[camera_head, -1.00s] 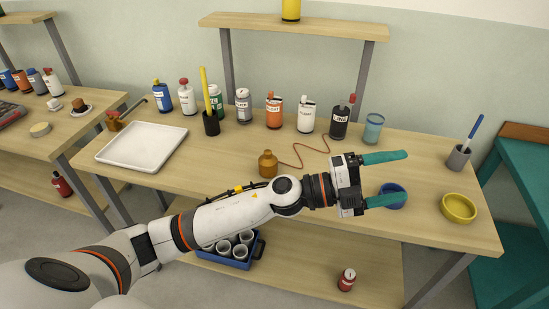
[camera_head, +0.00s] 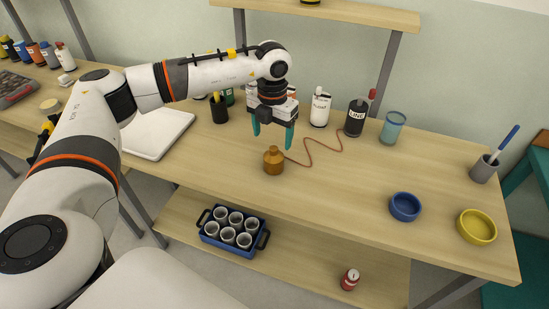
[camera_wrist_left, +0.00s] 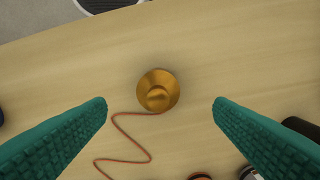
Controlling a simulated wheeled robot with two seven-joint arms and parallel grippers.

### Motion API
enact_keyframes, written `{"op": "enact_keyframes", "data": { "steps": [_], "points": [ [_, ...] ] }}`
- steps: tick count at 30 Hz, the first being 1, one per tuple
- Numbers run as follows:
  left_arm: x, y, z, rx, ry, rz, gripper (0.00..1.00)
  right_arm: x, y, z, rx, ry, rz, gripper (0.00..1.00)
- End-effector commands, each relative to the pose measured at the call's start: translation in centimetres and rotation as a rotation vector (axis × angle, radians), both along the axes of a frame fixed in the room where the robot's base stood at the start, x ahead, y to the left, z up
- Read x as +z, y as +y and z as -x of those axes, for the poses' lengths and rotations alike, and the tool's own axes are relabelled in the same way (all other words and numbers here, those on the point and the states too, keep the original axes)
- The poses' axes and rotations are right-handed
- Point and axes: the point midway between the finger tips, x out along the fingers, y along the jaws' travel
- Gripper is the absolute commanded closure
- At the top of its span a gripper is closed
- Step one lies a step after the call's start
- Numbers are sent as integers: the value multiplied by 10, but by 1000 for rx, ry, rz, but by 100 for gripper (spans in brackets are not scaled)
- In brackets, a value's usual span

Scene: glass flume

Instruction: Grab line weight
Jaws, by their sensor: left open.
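The line weight (camera_head: 273,161) is a small brass-coloured weight with a narrower knob on top. It stands upright on the wooden table, and a thin red-brown line (camera_head: 322,150) runs from it to the right. My left gripper (camera_head: 272,139) points down just above and behind the weight, open and empty, its teal fingers spread. In the left wrist view the weight (camera_wrist_left: 158,90) shows from above, centred between the two teal fingertips (camera_wrist_left: 160,104) and touching neither. My right gripper is not in view.
Behind the gripper stand a white bottle (camera_head: 320,108), a black LINE bottle (camera_head: 356,117) and a blue-tinted cup (camera_head: 392,128). A white tray (camera_head: 158,134) lies to the left. Blue bowl (camera_head: 405,207) and yellow bowl (camera_head: 477,226) are at right.

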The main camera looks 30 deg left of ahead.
Motion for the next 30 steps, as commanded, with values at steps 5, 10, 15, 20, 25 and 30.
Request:
{"op": "enact_keyframes", "data": {
  "steps": [5, 10, 15, 20, 25, 30],
  "points": [
    [-21, 0, 0, 0, 1, 1, 24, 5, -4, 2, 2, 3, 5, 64],
    [-33, -1, -1, -1, 2, 2, 24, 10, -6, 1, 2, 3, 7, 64],
    [-60, -2, -2, -2, 2, 3, 24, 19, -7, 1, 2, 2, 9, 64],
    [-75, -2, -2, -2, 1, 3, 24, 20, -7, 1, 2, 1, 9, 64],
    [-77, -2, -2, -2, -1, 4, 24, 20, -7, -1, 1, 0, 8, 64],
    [-77, -2, -2, -2, -1, 4, 40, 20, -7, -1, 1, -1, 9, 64]
  ]
}}
